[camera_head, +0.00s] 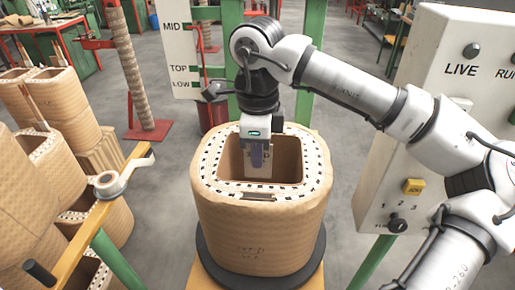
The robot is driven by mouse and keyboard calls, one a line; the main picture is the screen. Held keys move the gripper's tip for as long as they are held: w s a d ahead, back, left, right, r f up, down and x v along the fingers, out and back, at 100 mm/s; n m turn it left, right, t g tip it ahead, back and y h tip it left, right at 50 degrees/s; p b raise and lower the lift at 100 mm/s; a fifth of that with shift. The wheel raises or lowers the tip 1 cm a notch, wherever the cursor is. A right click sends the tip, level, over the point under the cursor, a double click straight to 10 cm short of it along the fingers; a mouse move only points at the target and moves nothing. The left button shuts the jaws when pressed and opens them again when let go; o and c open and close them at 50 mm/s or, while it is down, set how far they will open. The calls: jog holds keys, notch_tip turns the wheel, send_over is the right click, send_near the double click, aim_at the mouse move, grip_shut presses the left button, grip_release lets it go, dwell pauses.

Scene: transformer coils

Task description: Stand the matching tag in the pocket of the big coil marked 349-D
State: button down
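The big coil (262,232) stands upright in the middle, wrapped in tan paper, with a dotted pale top rim around a rounded square opening. A dark narrow slot, apparently the pocket, shows in the front part of the rim (258,197). My gripper (257,158) points down over the opening. It appears shut on a pale tag (259,173), which hangs upright behind the front finger. The finger covers the middle of the tag's lettering; a 3 and a D seem to show at its sides. The tag is behind the slot and apart from it.
The coil rests on a black round base (207,268). Other coils (62,165) stand at the left, near a yellow rail (85,235) with a tape roll (109,183). A control panel (440,60) stands at the right, behind my arm. A green frame (230,35) rises behind the coil.

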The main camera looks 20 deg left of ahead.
aim_at(258, 172)
jog(key=shift+f+b, duration=1.35)
jog(key=shift+f, duration=1.2)
jog(key=shift+f+b, duration=2)
jog(key=shift+f, duration=0.1)
jog(key=c, duration=1.6)
grip_release()
jog(key=shift+r, duration=0.1)
notch_tip(258, 172, up, 14)
jog(key=shift+f+b, duration=0.15)
jog(key=shift+b, duration=0.2)
jog(key=shift+f, duration=0.1)
